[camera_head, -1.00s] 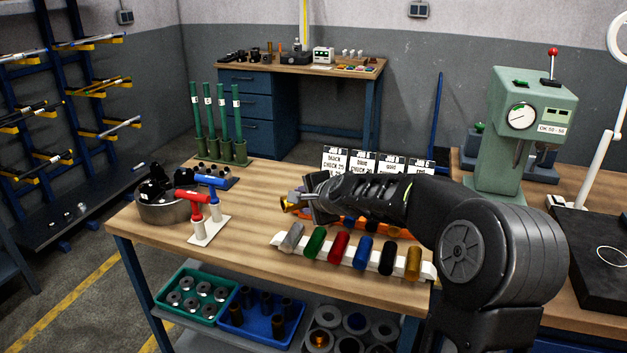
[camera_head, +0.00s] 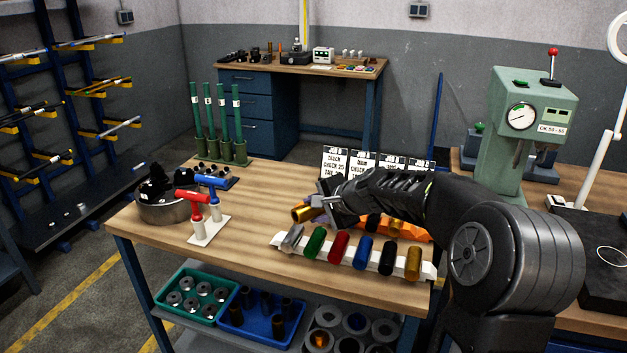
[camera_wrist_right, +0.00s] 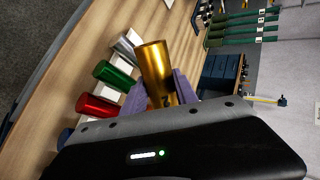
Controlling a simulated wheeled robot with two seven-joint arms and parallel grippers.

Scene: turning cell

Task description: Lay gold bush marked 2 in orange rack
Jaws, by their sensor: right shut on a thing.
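My right gripper (camera_head: 322,207) is shut on a gold bush (camera_head: 303,213). The gold bush also shows in the wrist view (camera_wrist_right: 156,70), between the purple fingers, with a dark mark low on its side that may be a 2. It is held above the bench. The orange rack (camera_head: 408,232) lies behind the white rack, partly hidden by my right arm. A dark bush (camera_head: 373,223) and a gold-coloured piece (camera_head: 394,228) show in it. My left gripper is not in view.
The white rack (camera_head: 428,270) at the bench front holds silver, green, red, blue, black and gold bushes. Sign cards (camera_head: 334,160) stand behind. Red and blue-handled tools (camera_head: 208,210) and a grey bowl (camera_head: 165,207) are at left. The bench middle is clear.

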